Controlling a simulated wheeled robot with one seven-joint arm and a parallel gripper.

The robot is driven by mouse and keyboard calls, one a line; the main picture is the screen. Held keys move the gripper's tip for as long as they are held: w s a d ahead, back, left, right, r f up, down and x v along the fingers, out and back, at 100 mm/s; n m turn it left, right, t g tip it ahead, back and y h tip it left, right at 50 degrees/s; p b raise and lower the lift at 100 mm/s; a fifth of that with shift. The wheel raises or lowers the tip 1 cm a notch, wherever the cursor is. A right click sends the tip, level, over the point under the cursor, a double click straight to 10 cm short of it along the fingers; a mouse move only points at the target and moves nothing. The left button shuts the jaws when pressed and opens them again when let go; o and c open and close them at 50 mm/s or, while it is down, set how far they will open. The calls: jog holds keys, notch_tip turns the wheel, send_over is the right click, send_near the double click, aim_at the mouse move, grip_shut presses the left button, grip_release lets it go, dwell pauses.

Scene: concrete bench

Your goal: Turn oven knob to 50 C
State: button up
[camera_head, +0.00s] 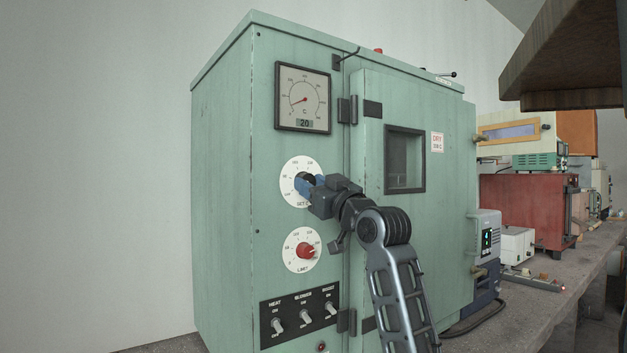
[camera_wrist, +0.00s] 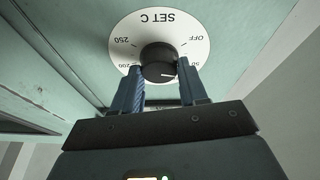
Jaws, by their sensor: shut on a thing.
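The green oven (camera_head: 225,180) carries a white SET C dial (camera_head: 291,170) on its front panel. In the wrist view the SET C dial (camera_wrist: 195,25) appears upside down, with OFF, 250 and a partly hidden 50 readable. The fingers also show in the wrist view (camera_wrist: 160,83) and cover part of the scale. The gauge (camera_head: 303,98) above reads 20.
Below is a red LIMIT knob (camera_head: 306,251), then a black panel with HEAT, BLOWER and BOOST switches (camera_head: 305,316). The oven door (camera_head: 430,225) is closed, right of my gripper. A brown overhang (camera_head: 570,60) is at upper right; other equipment stands along the bench (camera_head: 535,315).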

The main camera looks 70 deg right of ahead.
jog(key=shift+m, duration=0.4)
jog(key=o, duration=1.1)
jog(key=shift+c, duration=0.2)
jog(key=b+v, duration=0.1)
jog(key=v, duration=0.6)
jog(key=shift+s+a, duration=0.25)
jog(key=shift+s, duration=0.05)
jog(key=shift+f, duration=0.25)
